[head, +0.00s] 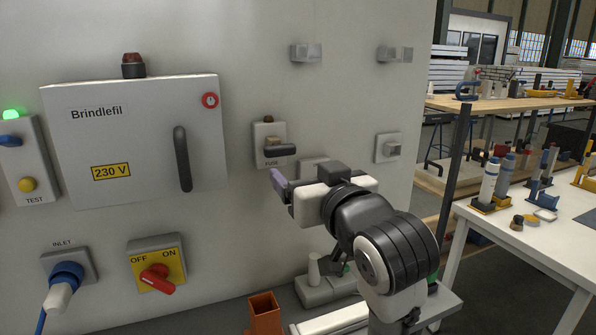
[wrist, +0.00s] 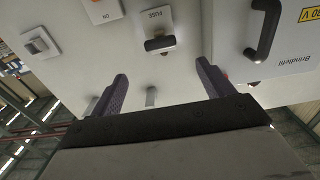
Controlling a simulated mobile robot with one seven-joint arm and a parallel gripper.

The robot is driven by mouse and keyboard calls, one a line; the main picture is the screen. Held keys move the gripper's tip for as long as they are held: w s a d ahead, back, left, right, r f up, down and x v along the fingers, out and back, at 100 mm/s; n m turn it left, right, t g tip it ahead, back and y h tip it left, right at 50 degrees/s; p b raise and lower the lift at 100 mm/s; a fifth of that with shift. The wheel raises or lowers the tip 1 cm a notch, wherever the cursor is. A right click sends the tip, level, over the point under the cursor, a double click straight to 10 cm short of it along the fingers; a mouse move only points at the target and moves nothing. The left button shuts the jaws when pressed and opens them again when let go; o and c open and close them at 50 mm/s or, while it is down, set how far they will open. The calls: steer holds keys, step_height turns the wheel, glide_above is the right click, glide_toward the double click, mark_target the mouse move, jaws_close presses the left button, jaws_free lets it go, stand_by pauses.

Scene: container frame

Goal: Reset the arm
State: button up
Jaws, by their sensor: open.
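My gripper (wrist: 160,85) is open and empty, with its two dark purple fingers apart in the wrist view. In the head view my gripper (head: 279,180) points at the wall, in front of and a little below the fuse unit (head: 269,132). The fuse unit has a dark handle; it also shows between and beyond the fingers in the wrist view (wrist: 157,18). I cannot tell the exact gap between the fingers and the wall. My arm is bent at the lower right of the head view.
A grey cabinet (head: 130,140) with a black handle is on the wall at left. Below it are a red rotary switch (head: 157,279) and a blue inlet plug (head: 65,284). An orange open container (head: 265,314) stands below my gripper. A white workbench (head: 540,236) is at right.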

steer(key=shift+s+d, duration=0.1)
steer(key=shift+s, duration=0.25)
